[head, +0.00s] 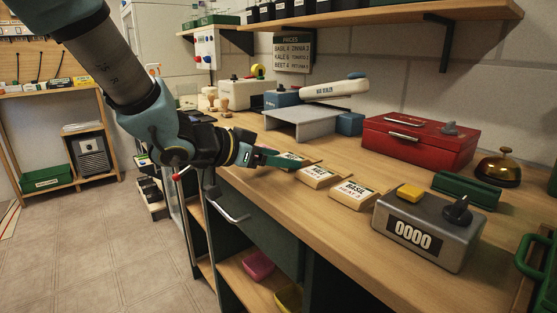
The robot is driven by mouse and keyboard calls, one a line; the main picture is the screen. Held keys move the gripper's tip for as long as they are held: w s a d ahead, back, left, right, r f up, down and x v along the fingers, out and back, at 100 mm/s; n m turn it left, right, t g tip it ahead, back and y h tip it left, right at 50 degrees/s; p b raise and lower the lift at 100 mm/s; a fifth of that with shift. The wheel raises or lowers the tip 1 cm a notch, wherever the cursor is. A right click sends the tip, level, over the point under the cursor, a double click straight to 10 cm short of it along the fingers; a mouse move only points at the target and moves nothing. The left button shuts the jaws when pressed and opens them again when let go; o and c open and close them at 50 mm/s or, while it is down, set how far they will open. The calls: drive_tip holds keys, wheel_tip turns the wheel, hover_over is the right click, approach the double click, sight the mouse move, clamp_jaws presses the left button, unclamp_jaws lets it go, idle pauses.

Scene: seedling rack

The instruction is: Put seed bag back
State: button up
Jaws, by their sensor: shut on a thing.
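Three cream seed bags with printed labels lie in a slanting row along the front part of the wooden counter. The nearest seed bag (353,194) reads "BASIL". The middle seed bag (317,176) lies beyond it, its label too small to read surely. The farthest seed bag (293,161) is at my gripper (279,160), which reaches in from the left, low over the counter's front edge. My gripper is shut on this bag, and its green finger hides part of it. I cannot tell whether the bag touches the counter.
A grey counter device (428,229) reading "0000" stands at the front right. Behind are a red toolbox (419,142), a brass bell (497,168) and a bag sealer (334,91). A grey stand (300,119) is farther back. Open shelves lie below the counter.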

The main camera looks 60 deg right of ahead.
drive_tip(key=shift+f, duration=0.1)
drive_tip(key=o, duration=1.4)
drive_tip(key=shift+r, duration=0.2)
drive_tip(key=p+v, duration=0.1)
drive_tip(key=v, duration=1.1)
